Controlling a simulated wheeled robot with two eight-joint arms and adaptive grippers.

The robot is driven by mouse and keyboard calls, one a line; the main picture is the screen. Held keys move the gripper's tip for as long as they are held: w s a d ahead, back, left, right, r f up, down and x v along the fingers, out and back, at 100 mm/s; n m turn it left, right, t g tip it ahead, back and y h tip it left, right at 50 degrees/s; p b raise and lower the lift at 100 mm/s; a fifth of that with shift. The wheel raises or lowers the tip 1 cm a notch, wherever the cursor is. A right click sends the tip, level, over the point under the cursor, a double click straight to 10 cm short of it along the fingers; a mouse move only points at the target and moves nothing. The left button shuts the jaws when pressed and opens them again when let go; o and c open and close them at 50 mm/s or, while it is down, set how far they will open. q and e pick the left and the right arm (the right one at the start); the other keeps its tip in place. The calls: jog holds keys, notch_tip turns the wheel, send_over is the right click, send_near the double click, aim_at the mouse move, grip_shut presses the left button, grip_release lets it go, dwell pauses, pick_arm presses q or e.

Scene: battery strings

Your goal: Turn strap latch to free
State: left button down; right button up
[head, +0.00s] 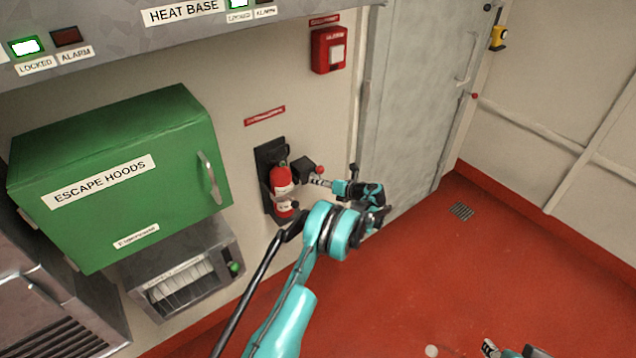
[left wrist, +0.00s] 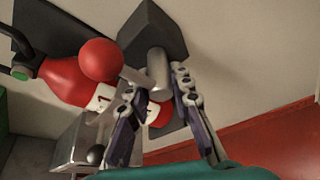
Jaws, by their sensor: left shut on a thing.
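The strap latch shows in the head view as a dark block (head: 304,167) with a red ball knob (head: 319,169), beside the red fire extinguisher (head: 283,190) on its black wall bracket. In the left wrist view the knob (left wrist: 100,60) sits on a metal lever, and a grey metal pin (left wrist: 158,72) comes out of the dark block (left wrist: 152,32). My left gripper (head: 321,182) is at the latch, its fingers (left wrist: 155,90) closed around the latch's metal part. The exact contact is partly hidden. My right gripper (head: 489,348) shows only partly at the bottom edge.
A green escape hood cabinet (head: 110,185) with a handle juts out on the left, above a metal dispenser box (head: 185,265). A grey door (head: 415,110) stands to the right. The red floor (head: 440,270) is clear around a drain grate (head: 461,211).

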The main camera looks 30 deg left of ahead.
pick_arm(q)
jog(key=shift+w+r, duration=0.15)
jog(key=shift+r, duration=0.1)
jog(key=c, duration=1.3)
grip_release()
jog(key=shift+d+f, duration=0.1)
jog(key=v, duration=1.2)
